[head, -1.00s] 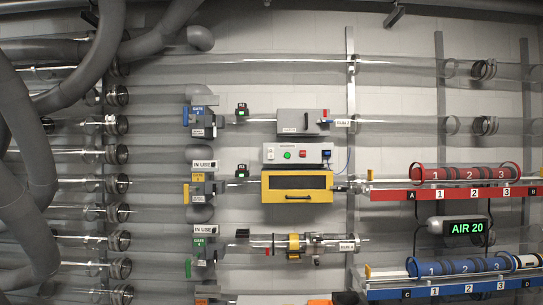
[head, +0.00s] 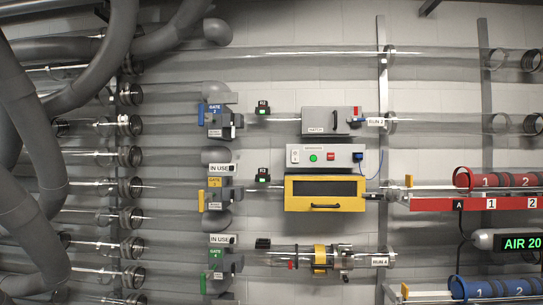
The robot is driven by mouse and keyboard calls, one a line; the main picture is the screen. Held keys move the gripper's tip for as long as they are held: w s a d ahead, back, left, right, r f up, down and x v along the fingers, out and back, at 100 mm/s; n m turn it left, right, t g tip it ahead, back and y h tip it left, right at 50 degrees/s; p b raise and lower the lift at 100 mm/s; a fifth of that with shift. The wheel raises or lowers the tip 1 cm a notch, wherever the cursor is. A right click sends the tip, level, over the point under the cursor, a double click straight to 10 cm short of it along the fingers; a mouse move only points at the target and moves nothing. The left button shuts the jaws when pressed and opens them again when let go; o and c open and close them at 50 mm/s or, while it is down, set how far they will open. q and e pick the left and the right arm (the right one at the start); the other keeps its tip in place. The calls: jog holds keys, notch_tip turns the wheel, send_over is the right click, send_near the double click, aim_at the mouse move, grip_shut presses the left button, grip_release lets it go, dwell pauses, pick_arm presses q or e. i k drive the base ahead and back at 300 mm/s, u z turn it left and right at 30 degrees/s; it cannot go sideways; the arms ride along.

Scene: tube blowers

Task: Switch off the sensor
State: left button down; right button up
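No part in view is clearly labelled as the sensor. Small black boxes sit on the clear tubes: an upper one (head: 263,108) and a middle one (head: 263,175) each show a small lit greenish patch and a label too small to read surely. A lower black box (head: 263,243) shows no lit patch. A white control box (head: 325,156) carries a green button (head: 313,158), a red button (head: 331,156) and a blue part at its right end, above a yellow-framed box (head: 325,193) with a dark window. Neither of my grippers is in view.
Blue, yellow and green gate blocks (head: 218,120) stand left of the boxes, two under "IN USE" signs. Thick grey pipes (head: 30,210) crowd the left. A red rack (head: 440,204), a blue rack (head: 500,290) and an "AIR 20" display (head: 522,244) are at right.

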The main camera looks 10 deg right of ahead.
aim_at(294, 154)
jog(key=z, duration=0.05)
jog(key=i, duration=0.75)
jog(key=z, duration=0.9)
jog(key=i, duration=0.45)
jog(key=z, duration=0.4)
